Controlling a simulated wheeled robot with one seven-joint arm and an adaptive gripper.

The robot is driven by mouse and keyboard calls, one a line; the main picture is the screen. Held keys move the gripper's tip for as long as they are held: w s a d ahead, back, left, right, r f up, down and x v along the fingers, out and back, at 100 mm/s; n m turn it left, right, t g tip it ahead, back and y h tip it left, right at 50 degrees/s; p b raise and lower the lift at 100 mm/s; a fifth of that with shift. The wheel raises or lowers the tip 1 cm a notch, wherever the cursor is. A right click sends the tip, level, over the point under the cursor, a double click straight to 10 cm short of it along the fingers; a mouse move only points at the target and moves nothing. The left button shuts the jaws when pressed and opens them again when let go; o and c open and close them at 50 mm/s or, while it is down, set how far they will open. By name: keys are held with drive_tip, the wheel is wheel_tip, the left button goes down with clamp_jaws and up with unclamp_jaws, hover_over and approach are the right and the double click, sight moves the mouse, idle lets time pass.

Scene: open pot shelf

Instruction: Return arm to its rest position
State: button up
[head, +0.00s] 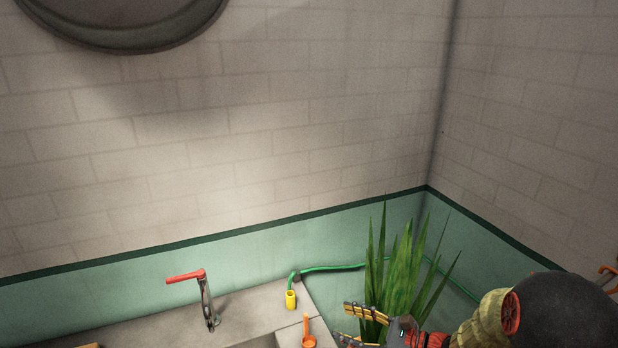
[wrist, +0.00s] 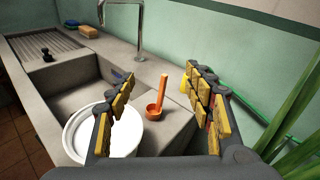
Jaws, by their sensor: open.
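My gripper (head: 358,325) is at the lower right of the head view, in front of a spiky green plant. In the wrist view my gripper (wrist: 160,92) has its two yellow-padded fingers wide apart with nothing held between them. Beyond the fingers, an orange ladle (wrist: 157,100) stands on the grey counter with its handle up. The ladle also shows in the head view (head: 308,340) just left of my gripper. My gripper appears apart from it.
A faucet (head: 205,300), a yellow hose end (head: 290,300) and green hose (head: 335,267) are at the back. The plant (head: 405,265) is close to my gripper. Sponges (wrist: 80,28) lie at the far left.

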drive_tip(key=s+a+r+n+g+h+b, duration=0.1)
drive_tip(key=s+a+r+n+g+b, duration=0.15)
drive_tip(key=s+a+n+g, duration=0.4)
drive_tip(key=s+d+n+h+b, duration=0.1)
drive_tip(key=s+d+n+h, duration=0.1)
drive_tip(key=s, duration=0.3)
drive_tip(key=s+d+r+n+h+b, duration=0.1)
drive_tip(key=s+d+n+h, duration=0.1)
drive_tip(key=s+n, duration=0.3)
drive_tip(key=s+d+r+n+h+b, duration=0.1)
drive_tip(key=s+d+n+h+b, duration=0.1)
drive_tip(key=s, duration=0.4)
drive_tip(key=shift+s+d+n+h, duration=0.4)
drive_tip(key=shift+n+h, duration=0.35)
drive_tip(key=shift+h, duration=0.25)
drive_tip(key=s+d+r+n+t+h, duration=0.1)
drive_tip(key=d, duration=0.1)
drive_tip(key=s+d+r+n+t+h+b, duration=0.1)
drive_tip(key=d+n+h, duration=0.1)
drive_tip(key=d, duration=0.1)
drive_tip(key=s+d+r+n+t+h+b, duration=0.1)
drive_tip(key=d+t, duration=0.1)
drive_tip(key=d, duration=0.1)
drive_tip(key=shift+s+d+n+h, duration=0.1)
drive_tip(key=shift+s+n+h, duration=0.3)
drive_tip(key=shift+c, duration=0.2)
